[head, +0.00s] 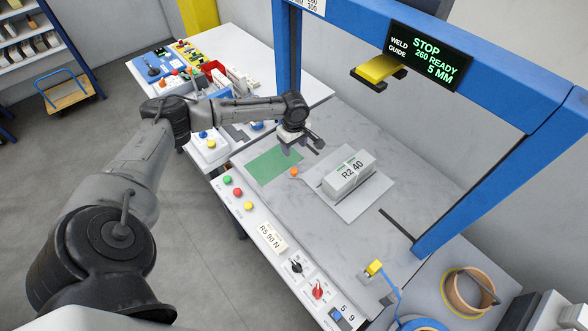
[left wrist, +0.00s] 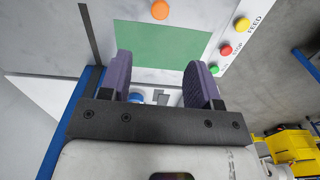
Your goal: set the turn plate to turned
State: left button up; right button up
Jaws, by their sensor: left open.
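The turn plate (head: 344,211) is a light grey square plate on the machine bed. A white bundle (head: 349,175) marked "R2 40" with a band around it lies on it. An orange knob (head: 294,171) stands by the plate's left corner; it also shows at the top edge of the left wrist view (left wrist: 160,9). My left gripper (head: 303,144) is open and empty, above the bed near the green patch (head: 272,167), behind the knob. In the left wrist view its two fingers (left wrist: 160,80) stand apart, with the green patch (left wrist: 160,45) beyond them. My right gripper is out of view.
A blue frame (head: 480,195) arches over the bed, carrying a lit display (head: 429,55) and a yellow part (head: 379,69). Buttons and switches line the front panel (head: 273,236). A cluttered table (head: 296,62) stands behind my left arm. The bed around the plate is mostly clear.

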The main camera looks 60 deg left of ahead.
aim_at(294, 170)
pick_arm(q)
jog(key=shift+n, duration=0.3)
notch_tip(294, 170, down, 14)
jog(key=shift+r+b, duration=0.1)
jog(key=shift+b, duration=0.55)
jog(key=shift+c, duration=0.4)
grip_shut()
